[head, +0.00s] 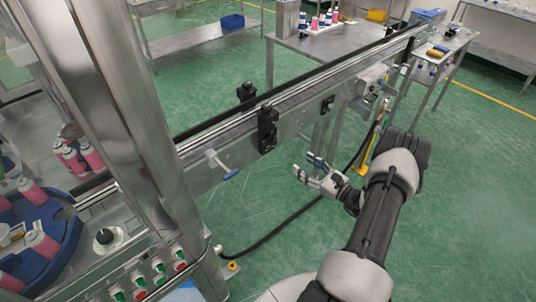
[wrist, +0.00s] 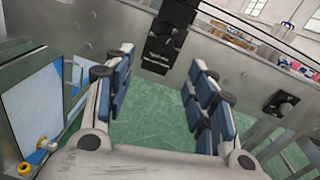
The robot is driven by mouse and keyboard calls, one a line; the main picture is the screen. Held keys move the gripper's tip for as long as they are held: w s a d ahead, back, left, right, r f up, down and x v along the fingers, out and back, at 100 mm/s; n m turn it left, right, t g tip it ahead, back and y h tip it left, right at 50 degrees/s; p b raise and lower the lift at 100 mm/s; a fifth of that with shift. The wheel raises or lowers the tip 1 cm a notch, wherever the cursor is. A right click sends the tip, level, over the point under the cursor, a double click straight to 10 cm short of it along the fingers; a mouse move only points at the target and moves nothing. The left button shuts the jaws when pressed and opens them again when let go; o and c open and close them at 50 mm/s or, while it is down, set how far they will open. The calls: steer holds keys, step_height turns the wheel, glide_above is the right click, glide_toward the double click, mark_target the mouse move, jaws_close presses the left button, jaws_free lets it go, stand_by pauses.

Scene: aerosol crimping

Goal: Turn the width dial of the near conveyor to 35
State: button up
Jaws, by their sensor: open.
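The near conveyor (head: 225,147) runs from the lower left to the upper right in the head view. A small black knob (head: 327,104) sits on its side plate; in the wrist view it shows as a black knob on a square plate (wrist: 281,103), right of the fingers. No scale or number is readable on it, so I cannot tell its setting. My gripper (head: 308,166) is open and empty, in front of the conveyor side, below and left of the knob and apart from it. In the wrist view the open fingers (wrist: 162,62) frame floor and side plate.
A black block (head: 267,129) and a blue-handled crank (head: 222,166) stick out of the conveyor side. A dial with a white scale (head: 105,237) sits on the machine at the lower left, above coloured push buttons. A black cable crosses the floor.

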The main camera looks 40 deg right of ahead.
steer(key=f, duration=0.1)
steer(key=m+b, duration=0.1)
steer(key=b, duration=0.2)
glide_toward(274, 142)
steer(key=shift+h, duration=0.3)
steer(key=w, duration=0.5)
steer(key=w+a, duration=0.1)
steer(key=w, duration=0.2)
steer(key=shift+w+f, duration=0.15)
steer(key=shift+w, duration=0.1)
steer(key=shift+c, duration=0.2)
steer(key=c, duration=1)
steer(key=shift+n, duration=0.4)
